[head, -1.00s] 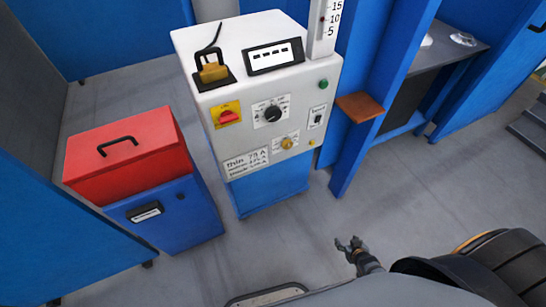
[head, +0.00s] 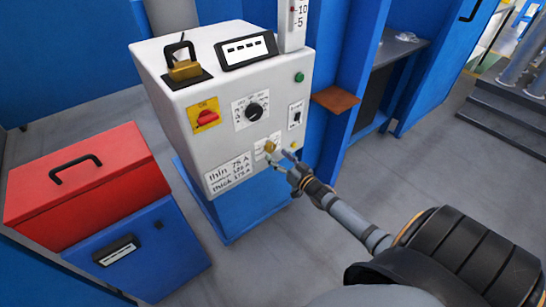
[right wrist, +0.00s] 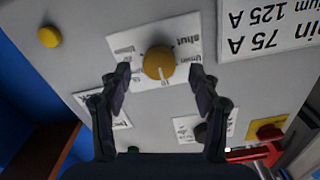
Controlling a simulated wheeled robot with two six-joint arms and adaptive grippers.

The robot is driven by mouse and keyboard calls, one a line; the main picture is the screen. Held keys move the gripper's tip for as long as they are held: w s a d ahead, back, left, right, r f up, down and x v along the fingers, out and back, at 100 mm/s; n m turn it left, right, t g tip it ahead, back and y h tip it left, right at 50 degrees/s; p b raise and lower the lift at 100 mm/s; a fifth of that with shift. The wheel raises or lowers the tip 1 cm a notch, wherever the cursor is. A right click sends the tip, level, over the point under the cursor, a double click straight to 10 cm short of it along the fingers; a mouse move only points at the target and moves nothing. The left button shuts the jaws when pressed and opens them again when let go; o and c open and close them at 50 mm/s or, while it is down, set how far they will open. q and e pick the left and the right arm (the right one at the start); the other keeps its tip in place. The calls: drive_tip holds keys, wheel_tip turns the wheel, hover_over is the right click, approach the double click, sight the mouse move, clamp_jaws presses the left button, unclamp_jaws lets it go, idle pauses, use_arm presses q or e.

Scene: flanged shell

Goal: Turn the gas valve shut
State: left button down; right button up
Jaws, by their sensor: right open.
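The gas valve is a round yellow knob (head: 270,147) low on the front of a white machine cabinet (head: 212,95). In the right wrist view the knob (right wrist: 159,63) sits on a white label plate (right wrist: 183,37) with the word "shut", which appears upside down. A small pale mark shows on the knob's lower edge there. My right gripper (head: 281,160) is open just in front of the knob. In the right wrist view its fingers (right wrist: 160,75) stand either side of the knob's lower part, with no clear contact. My left gripper is not in view.
A red switch on a yellow plate (head: 206,117), a black dial (head: 254,111) and a small yellow button (right wrist: 49,37) are on the same panel. A brown shelf (head: 336,100) juts out to the right. A red toolbox (head: 85,185) stands at left.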

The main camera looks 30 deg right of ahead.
sight(272, 150)
drive_tip(key=shift+w+a, duration=0.1)
drive_tip(key=shift+w, duration=1.45)
drive_tip(key=c, duration=1.2)
